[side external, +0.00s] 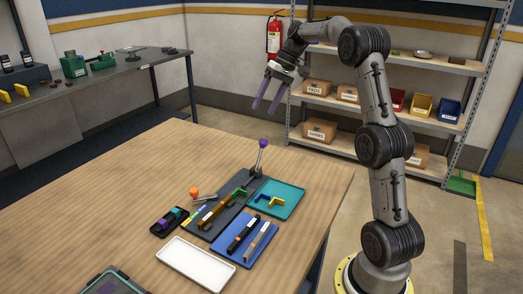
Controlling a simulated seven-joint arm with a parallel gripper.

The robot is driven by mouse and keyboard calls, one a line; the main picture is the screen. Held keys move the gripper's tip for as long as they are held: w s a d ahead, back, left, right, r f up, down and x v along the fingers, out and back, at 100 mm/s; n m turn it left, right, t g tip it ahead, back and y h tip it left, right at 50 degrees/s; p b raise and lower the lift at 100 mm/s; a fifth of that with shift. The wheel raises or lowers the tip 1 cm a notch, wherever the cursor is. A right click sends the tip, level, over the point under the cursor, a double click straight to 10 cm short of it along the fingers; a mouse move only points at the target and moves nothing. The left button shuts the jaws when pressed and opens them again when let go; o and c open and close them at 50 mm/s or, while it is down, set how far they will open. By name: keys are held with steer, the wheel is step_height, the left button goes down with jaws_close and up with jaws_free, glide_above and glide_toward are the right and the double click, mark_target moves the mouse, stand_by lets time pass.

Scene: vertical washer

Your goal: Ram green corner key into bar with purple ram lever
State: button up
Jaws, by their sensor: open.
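The green corner key (240,193) sits at the far end of a brown bar (213,213) on a dark fixture plate (230,184). Whether the key is seated in the bar is too small to tell. The ram lever stands behind it, tilted slightly right, with a purple knob (263,142) on top. My gripper (266,106) is open and empty, high above the table's far edge, with its purple fingers pointing down and left. It is apart from the lever and the key.
A teal tray (287,206) holds a yellow corner key (270,201). A blue tray (232,256) holds a black bar (243,235) and a grey bar (258,242). An orange knob (194,192) stands left of the fixture. A white tray (195,264) lies in front. The table's left side is clear.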

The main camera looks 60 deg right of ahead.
steer(key=m, duration=0.2)
glide_toward(263, 145)
steer(key=x, duration=1.2)
steer(key=shift+d+f, duration=0.1)
steer(key=shift+d, duration=0.3)
jaws_close()
stand_by(0.6)
